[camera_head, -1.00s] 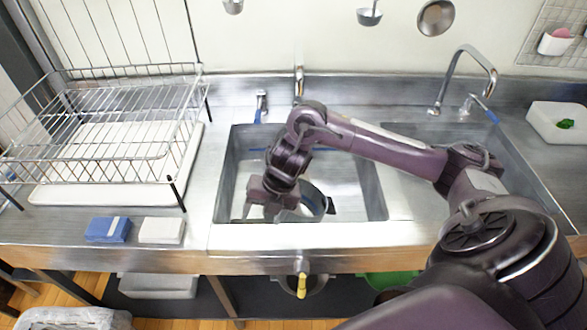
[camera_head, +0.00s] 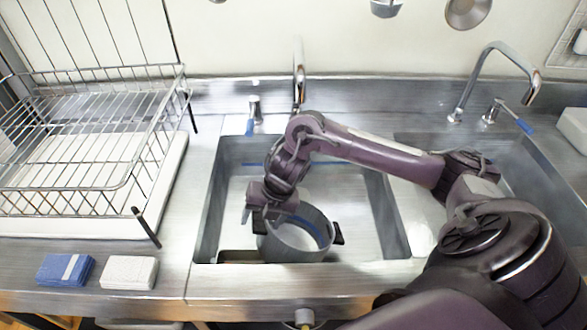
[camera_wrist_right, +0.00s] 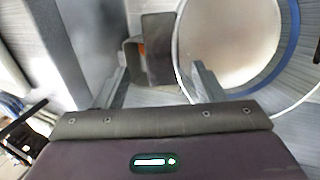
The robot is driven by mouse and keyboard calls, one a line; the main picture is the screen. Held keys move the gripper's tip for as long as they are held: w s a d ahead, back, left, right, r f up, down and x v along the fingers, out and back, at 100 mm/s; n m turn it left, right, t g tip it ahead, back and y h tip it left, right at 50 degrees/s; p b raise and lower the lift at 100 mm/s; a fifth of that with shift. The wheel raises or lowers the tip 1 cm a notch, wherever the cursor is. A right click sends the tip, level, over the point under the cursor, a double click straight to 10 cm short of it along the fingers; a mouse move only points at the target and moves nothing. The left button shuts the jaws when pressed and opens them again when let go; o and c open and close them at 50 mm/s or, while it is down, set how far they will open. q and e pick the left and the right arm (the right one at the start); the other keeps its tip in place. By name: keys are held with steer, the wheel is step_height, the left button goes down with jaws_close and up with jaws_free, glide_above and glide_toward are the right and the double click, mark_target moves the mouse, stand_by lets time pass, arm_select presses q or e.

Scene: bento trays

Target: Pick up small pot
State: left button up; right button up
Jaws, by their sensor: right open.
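The small pot (camera_head: 290,245) is a grey metal pot with dark handles, standing upright in the left sink basin. Its far-side rim has a blue band inside. My right gripper (camera_head: 257,219) is at the pot's left side, near the left handle, in the head view. In the right wrist view the pot (camera_wrist_right: 230,40) lies at the upper right. Its dark handle (camera_wrist_right: 158,62) shows between the open fingers of my right gripper (camera_wrist_right: 155,83). I cannot tell whether the fingers touch the handle. My left gripper is not in view.
The sink basin walls (camera_head: 208,215) are close on the gripper's left. A faucet (camera_head: 299,75) stands behind the basin. A wire dish rack (camera_head: 90,130) is at the left, with a blue sponge (camera_head: 66,269) and a white block (camera_head: 129,272) in front.

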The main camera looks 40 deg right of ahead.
mark_target(261, 223)
steer(key=x, duration=0.6)
steer(key=shift+w+d+p, duration=0.2)
steer(key=shift+d+p, duration=0.15)
steer(key=shift+d, duration=0.05)
jaws_close()
